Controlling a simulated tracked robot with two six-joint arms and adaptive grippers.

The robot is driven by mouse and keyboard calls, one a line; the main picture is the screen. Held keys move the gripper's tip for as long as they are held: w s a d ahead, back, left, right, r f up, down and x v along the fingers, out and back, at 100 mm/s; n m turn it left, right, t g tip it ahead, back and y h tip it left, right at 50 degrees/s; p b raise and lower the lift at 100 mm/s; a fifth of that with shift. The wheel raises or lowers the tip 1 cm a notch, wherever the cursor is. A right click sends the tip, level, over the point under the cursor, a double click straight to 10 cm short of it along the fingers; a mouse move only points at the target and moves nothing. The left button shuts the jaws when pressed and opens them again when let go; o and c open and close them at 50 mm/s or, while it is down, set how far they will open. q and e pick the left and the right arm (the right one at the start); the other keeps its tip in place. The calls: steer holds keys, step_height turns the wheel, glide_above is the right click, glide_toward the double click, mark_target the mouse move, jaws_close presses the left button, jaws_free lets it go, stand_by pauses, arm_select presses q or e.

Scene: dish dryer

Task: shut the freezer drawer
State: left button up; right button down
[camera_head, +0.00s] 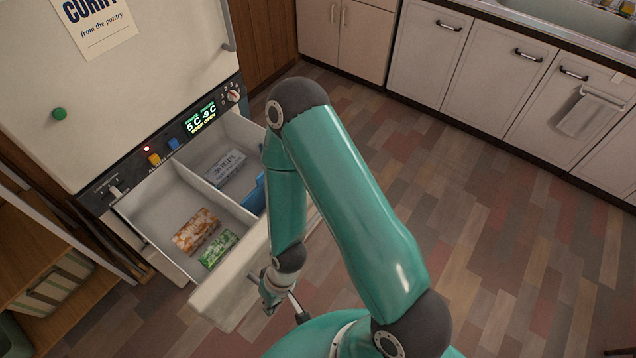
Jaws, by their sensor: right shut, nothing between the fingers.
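The freezer drawer (142,208) is pulled out below the fridge's control panel. It is white inside, with a divider between two compartments. An orange-and-white packet (196,231) and a green packet (218,249) lie in the left compartment. A pale packet (225,167) and a blue item, partly behind my right arm, are in the other compartment. My right gripper (270,307) is at the outer side of the drawer front (232,284), low near its middle. It is shut and empty. I cannot tell whether it touches the front. My left gripper is not in view.
The fridge door (130,90) above is closed, with a paper and a green magnet on it. The control panel (190,130) shows a lit display and a small red light. Wooden shelves (40,265) stand at left. Cabinets (490,60) line the back right. The tiled floor at right is clear.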

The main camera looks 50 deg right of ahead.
steer(key=w+d+r+m+t+b, duration=0.25)
steer(key=d+m+b, duration=0.55)
steer(key=d+m, duration=0.45)
steer(key=w+d+r+m+t+b, duration=0.1)
steer(key=d+r+m+t+b, duration=0.15)
steer(key=d+m+b, duration=0.95)
steer(key=s+d+r+m+t+h+b, duration=0.3)
steer(key=s+d+r+m, duration=0.2)
steer(key=d+r+m, duration=0.35)
steer(key=b+x, duration=0.1)
steer(key=x, duration=0.3)
steer(key=w+r+b+x, duration=0.1)
steer(key=x, duration=0.2)
steer(key=w+r+b+x, duration=0.1)
steer(key=x, duration=0.3)
steer(key=shift+w+a+f, duration=0.2)
steer(key=shift+a+f, duration=0.05)
steer(key=shift+f, duration=0.05)
steer(key=shift+w, duration=0.65)
